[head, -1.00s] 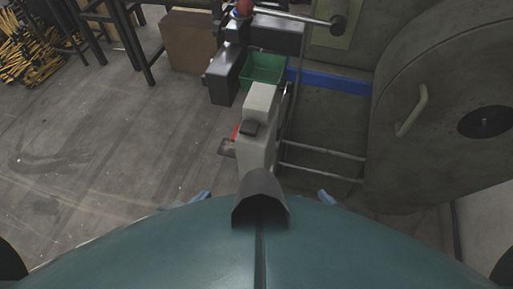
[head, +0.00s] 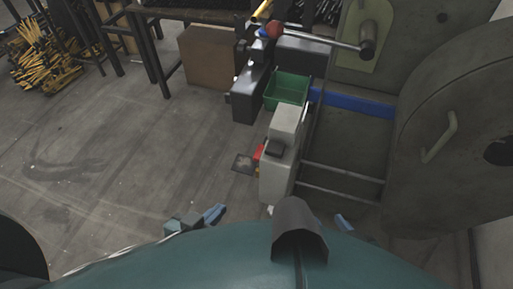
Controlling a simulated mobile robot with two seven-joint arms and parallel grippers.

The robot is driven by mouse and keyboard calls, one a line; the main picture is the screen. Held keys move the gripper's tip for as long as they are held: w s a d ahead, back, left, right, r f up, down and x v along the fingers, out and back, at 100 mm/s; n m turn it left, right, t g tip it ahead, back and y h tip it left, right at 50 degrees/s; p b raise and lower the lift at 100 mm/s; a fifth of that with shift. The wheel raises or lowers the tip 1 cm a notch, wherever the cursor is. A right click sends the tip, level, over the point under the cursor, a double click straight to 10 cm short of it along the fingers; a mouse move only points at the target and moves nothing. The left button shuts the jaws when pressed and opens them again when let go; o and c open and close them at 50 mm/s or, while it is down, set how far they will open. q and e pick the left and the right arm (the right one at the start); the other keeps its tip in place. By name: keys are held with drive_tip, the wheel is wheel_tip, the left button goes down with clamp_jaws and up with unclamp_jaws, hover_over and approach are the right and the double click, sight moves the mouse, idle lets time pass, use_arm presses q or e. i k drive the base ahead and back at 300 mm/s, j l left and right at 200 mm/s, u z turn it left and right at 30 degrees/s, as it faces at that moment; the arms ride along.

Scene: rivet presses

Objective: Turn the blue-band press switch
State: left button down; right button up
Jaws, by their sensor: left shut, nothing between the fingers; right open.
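The press with the blue band (head: 352,103) stands at the right, a large grey-green machine. I cannot make out the switch for sure. My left gripper (head: 216,213) is shut and empty, low in the picture, left of and nearer than the post. My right gripper (head: 343,223) is open, mostly hidden behind my own body, right of the post's foot. Neither touches the press, as far as I see.
A green bin (head: 288,90) sits behind the post. A lever with a red knob (head: 275,30) reaches across above it. Thin metal rails (head: 340,173) run right of the post. A cardboard box (head: 212,55) and dark table stand behind.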

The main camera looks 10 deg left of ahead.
sight(256, 156)
drive_tip(key=j+z, duration=0.45)
drive_tip(key=j, duration=0.25)
drive_tip(key=k+j+z, duration=0.1)
drive_tip(key=j+z, duration=0.3)
drive_tip(key=j, duration=0.35)
drive_tip(key=j+z, duration=0.15)
drive_tip(key=z, duration=0.5)
